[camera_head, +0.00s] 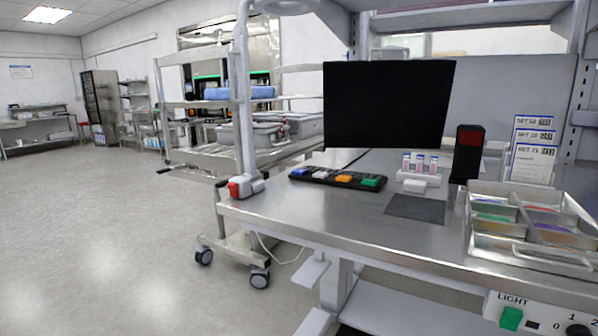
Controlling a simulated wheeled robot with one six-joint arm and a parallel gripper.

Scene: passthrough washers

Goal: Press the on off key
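No key with a readable on/off label shows. A white control panel (540,322) marked "LIGHT" is at the bottom right, under the front edge of the steel table (330,222). It carries a green square key (511,318) and a dark knob (579,330) with 0, 1 and 2 around it, cut off by the picture's edge. A red button on a white housing (236,188) is at the table's left corner. My gripper is not in view.
A black monitor (388,104), a dark scanner-like device (467,153), a vial rack (420,175), a dark mat (416,208) and a divided metal tray (485,240) are at the table. A wheeled cart (200,158) stands behind left. The floor (110,240) at left is clear.

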